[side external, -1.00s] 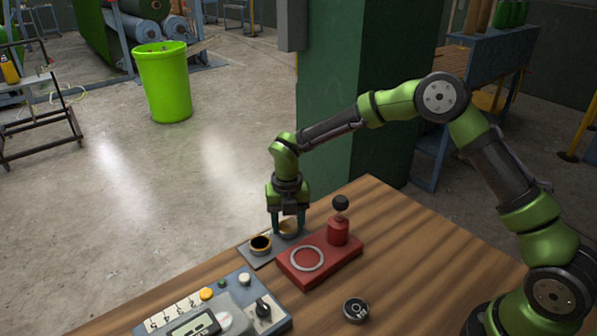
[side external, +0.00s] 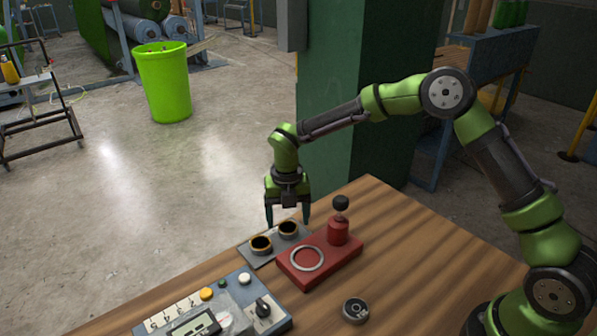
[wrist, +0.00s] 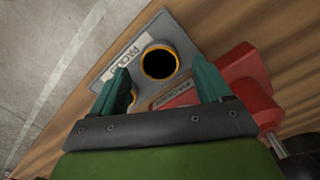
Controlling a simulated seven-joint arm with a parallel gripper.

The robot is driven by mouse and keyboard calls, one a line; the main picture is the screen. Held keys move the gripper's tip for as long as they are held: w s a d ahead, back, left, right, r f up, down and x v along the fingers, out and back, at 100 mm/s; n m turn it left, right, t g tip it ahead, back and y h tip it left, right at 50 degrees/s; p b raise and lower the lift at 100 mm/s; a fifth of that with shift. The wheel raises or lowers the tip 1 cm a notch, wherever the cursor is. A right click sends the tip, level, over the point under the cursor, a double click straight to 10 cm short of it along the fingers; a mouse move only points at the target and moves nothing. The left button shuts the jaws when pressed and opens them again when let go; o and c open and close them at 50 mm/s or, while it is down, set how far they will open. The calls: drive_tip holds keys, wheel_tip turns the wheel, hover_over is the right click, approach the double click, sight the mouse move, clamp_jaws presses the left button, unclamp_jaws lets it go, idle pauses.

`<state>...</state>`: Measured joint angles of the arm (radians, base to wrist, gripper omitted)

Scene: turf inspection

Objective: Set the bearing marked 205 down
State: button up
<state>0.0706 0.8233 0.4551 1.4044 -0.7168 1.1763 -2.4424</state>
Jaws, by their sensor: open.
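Two round, dark-centred pieces with golden rims are on a grey plate (side external: 259,261): a far one (side external: 288,229) and a near one (side external: 260,244). My gripper (side external: 288,221) is open and empty just above the far piece, one finger to each side. In the wrist view my gripper (wrist: 163,68) spreads wide; one golden-rimmed round (wrist: 160,62) shows between the fingers, and another is partly hidden behind the left finger. A loose grey bearing (side external: 355,310) lies on the table. I cannot read 205 on any piece.
A red fixture (side external: 331,266) with a pale ring and a black-knobbed post stands beside the plate. A grey control box (side external: 262,308) sits at the near left. The wooden table (side external: 420,260) is clear on the right.

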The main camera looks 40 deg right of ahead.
sight(288, 227)
drive_tip(key=s+d+r+m+t, duration=0.1)
drive_tip(key=s+r+m, duration=0.15)
drive_tip(key=r, duration=0.55)
drive_tip(key=s+r+m, duration=0.2)
drive_tip(key=r+m, duration=0.1)
drive_tip(key=r, duration=0.5)
drive_tip(key=s+d+r+m+t+y, duration=0.1)
drive_tip(key=s+d+r+m+t, duration=0.1)
drive_tip(key=s+m, duration=0.8)
drive_tip(key=s+d+r+m+t+y, duration=0.1)
drive_tip(key=s+d+r+m+t, duration=0.2)
drive_tip(key=s+m, duration=0.8)
drive_tip(key=d+m+t, duration=0.1)
drive_tip(key=m, duration=0.6)
drive_tip(key=shift+s+d, duration=0.25)
drive_tip(key=shift+d, duration=0.1)
